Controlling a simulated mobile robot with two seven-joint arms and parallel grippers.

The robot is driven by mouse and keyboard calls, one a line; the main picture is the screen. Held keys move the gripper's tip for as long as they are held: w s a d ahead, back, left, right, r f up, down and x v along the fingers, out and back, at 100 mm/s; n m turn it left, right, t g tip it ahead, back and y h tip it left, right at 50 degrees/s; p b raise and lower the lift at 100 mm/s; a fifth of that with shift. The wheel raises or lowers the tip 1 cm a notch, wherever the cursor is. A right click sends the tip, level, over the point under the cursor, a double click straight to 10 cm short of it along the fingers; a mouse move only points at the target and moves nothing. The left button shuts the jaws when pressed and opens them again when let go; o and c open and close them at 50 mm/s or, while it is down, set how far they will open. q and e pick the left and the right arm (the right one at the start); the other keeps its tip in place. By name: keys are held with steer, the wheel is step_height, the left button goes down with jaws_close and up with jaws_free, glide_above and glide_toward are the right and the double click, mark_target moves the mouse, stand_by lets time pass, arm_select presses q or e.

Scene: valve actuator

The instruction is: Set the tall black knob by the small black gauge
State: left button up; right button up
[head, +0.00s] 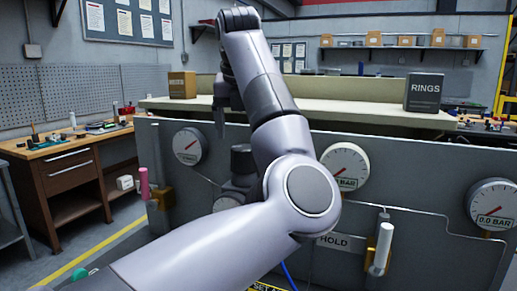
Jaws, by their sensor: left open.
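A black cylindrical knob (241,158) stands out from the grey panel left of centre, above a grey rounded fitting (232,195) partly hidden by my arm. My left arm crosses the middle of the view, and its dark left gripper (220,118) points down in front of the panel's top edge, above and left of the knob and apart from it. It is open, seen edge-on, and nothing shows in it. I cannot make out a small black gauge; my arm hides part of the panel. My right gripper is not in view.
White-faced gauges sit on the panel: left (188,146), centre (345,168) and right (492,205). A pink handle (144,183) and a white handle (383,247) project from it. A HOLD sign (333,241) is low down. A RINGS box (424,92) stands on the ledge behind.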

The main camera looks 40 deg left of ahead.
mark_target(244, 147)
arm_select(q)
steer(key=shift+w+a+f, duration=0.1)
steer(key=shift+a+f, duration=0.05)
steer(key=shift+f, duration=0.45)
steer(key=p+x, duration=0.1)
steer(key=x, duration=0.4)
steer(key=shift+w+a+f, duration=0.1)
steer(key=shift+f, duration=0.2)
steer(key=c, duration=1)
steer(key=shift+o, duration=0.2)
